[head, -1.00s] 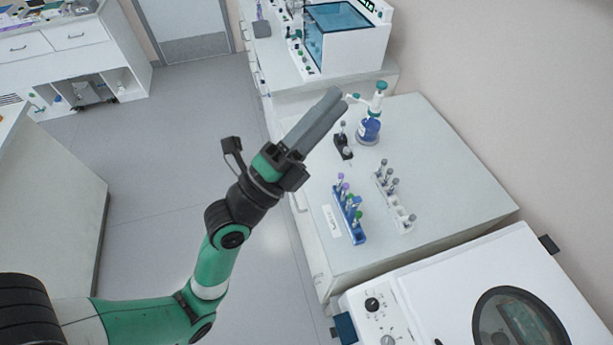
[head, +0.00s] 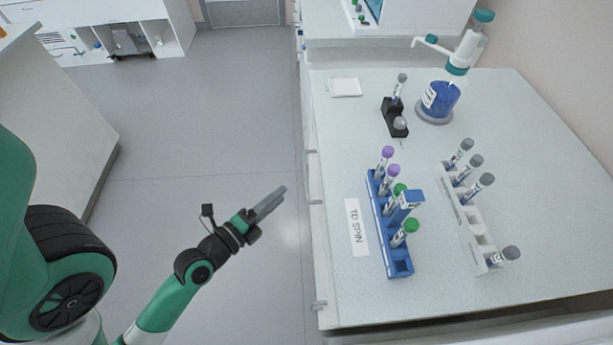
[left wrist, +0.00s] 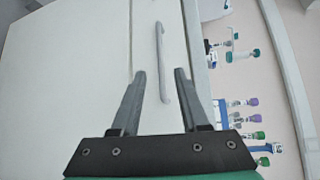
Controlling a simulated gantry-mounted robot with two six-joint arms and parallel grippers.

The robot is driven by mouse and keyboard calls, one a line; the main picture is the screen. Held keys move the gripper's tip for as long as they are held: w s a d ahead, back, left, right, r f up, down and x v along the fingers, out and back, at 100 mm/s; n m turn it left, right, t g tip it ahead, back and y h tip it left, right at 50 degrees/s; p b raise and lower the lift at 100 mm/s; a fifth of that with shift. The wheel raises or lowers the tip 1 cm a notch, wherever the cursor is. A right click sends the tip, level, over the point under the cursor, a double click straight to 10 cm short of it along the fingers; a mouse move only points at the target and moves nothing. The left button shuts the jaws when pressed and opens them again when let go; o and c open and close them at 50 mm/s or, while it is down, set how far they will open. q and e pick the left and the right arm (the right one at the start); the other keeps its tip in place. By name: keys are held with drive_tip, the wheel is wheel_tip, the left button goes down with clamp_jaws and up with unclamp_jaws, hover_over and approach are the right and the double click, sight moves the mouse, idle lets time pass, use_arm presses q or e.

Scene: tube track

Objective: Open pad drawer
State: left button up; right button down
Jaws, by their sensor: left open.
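My left gripper (head: 284,192) is open and empty, to the left of the bench's cabinet front in the head view. In the left wrist view its two fingers (left wrist: 160,74) point at a white drawer front (left wrist: 145,35) with a pale bar handle (left wrist: 160,60). The handle lines up with the gap between the fingers, and its near end shows between them. The head view shows the drawer handles edge-on along the cabinet front, one of them (head: 311,178) near my fingertips with a gap between. The drawer front looks shut. My right gripper is not in view.
On the bench top (head: 350,290) stand a blue tube rack (head: 400,268), a white tube rack (head: 479,240), a black holder (head: 393,118), a blue-liquid dispenser bottle (head: 440,98) and a small white tray (head: 345,87). The floor (head: 210,120) left of the cabinet is clear.

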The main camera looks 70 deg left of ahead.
sight(306, 173)
use_arm(q)
drive_tip(key=x, duration=1.1)
drive_tip(key=shift+w+a, duration=0.1)
drive_tip(key=shift+w, duration=0.05)
clamp_jaws()
drive_tip(key=shift+p, duration=0.3)
idle(0.6)
